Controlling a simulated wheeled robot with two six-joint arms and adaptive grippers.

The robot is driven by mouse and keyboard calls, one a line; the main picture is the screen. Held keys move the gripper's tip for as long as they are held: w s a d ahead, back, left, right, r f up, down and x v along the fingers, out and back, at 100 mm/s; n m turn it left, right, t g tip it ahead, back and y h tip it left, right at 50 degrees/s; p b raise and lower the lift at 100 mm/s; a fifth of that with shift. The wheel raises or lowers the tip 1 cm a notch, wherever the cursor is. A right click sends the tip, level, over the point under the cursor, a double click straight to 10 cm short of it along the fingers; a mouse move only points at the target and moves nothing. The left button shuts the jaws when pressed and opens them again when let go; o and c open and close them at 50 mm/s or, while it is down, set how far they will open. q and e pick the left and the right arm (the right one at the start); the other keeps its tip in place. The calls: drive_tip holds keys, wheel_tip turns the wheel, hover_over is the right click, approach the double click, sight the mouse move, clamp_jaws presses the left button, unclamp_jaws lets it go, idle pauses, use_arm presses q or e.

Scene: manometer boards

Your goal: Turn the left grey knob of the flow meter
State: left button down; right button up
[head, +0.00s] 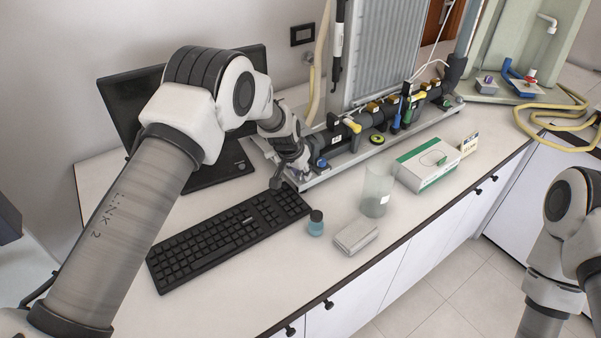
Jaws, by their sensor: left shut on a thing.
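The flow meter is a black pipe assembly (385,118) with yellow, blue and green fittings. It lies on a grey metal base on the bench, in front of an upright ribbed panel. My left gripper (297,176) is at the left end of this assembly, pointing down. It is shut on a small part there, which I take to be the left grey knob; the fingers hide most of it. A blue fitting (322,163) sits just right of the fingers. My right arm shows at the right edge, but its gripper is out of view.
A black keyboard (228,238) lies in front of my left gripper, and a monitor (128,100) stands behind my arm.

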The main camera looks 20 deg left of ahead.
use_arm(q)
drive_tip(key=m+b, duration=0.2)
drive_tip(key=b, duration=0.1)
drive_tip(key=f+m+h+b, duration=0.1)
drive_tip(key=m+b, duration=0.1)
drive_tip(key=b, duration=0.1)
drive_tip(key=shift+w+a+g+h+b, duration=0.1)
drive_tip(key=shift+g+h+b, duration=0.2)
drive_tip(key=shift+b, duration=0.1)
drive_tip(key=shift+r+m+h+b, duration=0.3)
drive_tip(key=shift+m+b, duration=0.7)
drive_tip(key=shift+b, duration=0.05)
drive_tip(key=c, duration=0.9)
unclamp_jaws()
drive_tip(key=shift+g, duration=0.3)
drive_tip(key=shift+o, duration=0.2)
drive_tip(key=shift+w+f, duration=0.1)
drive_tip(key=shift+w, duration=0.15)
drive_tip(key=v, duration=1.1)
drive_tip(key=shift+s+r, duration=0.15)
drive_tip(key=shift+r, duration=0.25)
